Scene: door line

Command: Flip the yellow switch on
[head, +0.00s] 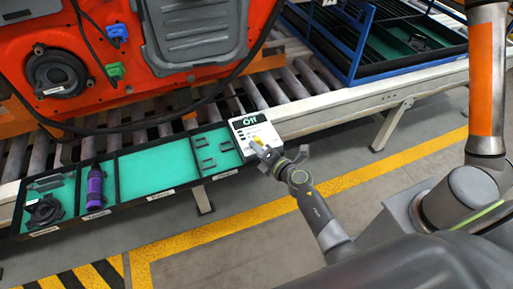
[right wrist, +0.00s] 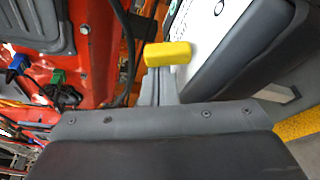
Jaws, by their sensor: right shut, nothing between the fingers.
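The yellow switch (head: 257,140) sticks out of a white switch box (head: 266,133) at the right end of the tray row. The box has a dark display reading "Off". In the right wrist view the switch (right wrist: 167,54) is a yellow block, with the box (right wrist: 205,38) to its right. My right gripper (head: 264,152) is shut and empty, its tips right at the switch. In the right wrist view the closed fingers (right wrist: 158,88) end just below the yellow block; I cannot tell whether they touch it. My left gripper is not in view.
Green-lined trays (head: 150,168) run left of the box, with a purple bottle (head: 95,188) and dark parts. Behind is a roller conveyor (head: 295,82) bearing a red car door (head: 180,75) with cables. A blue rack (head: 362,45) stands at back right. The floor in front is clear.

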